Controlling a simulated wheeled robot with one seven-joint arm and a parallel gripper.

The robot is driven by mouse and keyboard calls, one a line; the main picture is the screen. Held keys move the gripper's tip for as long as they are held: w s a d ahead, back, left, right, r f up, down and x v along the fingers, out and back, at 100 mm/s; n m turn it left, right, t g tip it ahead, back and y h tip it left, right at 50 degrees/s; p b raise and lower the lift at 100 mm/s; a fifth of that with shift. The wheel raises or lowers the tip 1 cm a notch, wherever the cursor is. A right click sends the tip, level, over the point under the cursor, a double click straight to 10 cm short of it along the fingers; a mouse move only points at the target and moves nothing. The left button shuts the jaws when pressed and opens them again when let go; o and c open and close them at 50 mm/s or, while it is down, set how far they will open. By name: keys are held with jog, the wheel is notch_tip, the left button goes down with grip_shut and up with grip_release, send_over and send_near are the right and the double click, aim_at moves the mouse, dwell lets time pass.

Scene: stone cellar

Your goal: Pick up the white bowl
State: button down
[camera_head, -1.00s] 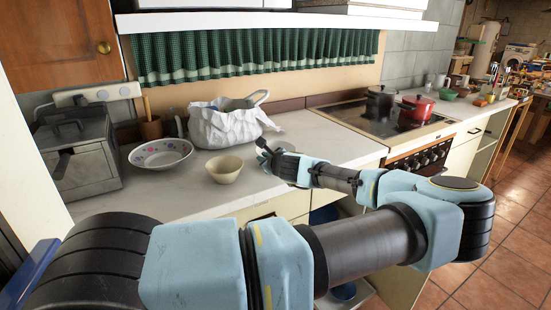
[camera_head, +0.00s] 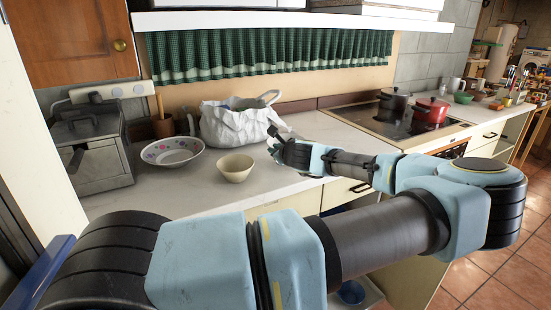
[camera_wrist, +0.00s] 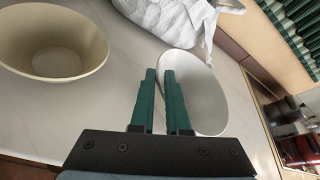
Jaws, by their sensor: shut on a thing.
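In the wrist view the white bowl (camera_wrist: 203,100) is just beyond my gripper (camera_wrist: 159,76), whose two green fingers are close together at its near left rim. My gripper is shut on that rim. In the head view my gripper (camera_head: 277,141) is over the counter, and a small part of the white bowl (camera_head: 272,148) shows beside it; the rest is hidden behind my gripper. I cannot tell whether the bowl touches the counter. A cream bowl (camera_head: 236,169) stands apart to the left, also in the wrist view (camera_wrist: 52,45).
A floral bowl (camera_head: 172,152) and a grey fryer (camera_head: 92,155) stand at the left. A white bag (camera_head: 237,124) is behind the cream bowl. A stove (camera_head: 385,125) with a black pot (camera_head: 392,103) and red pot (camera_head: 431,110) is at the right.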

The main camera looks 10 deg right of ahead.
jog(key=shift+r+b, duration=0.8)
jog(key=shift+r, duration=2.7)
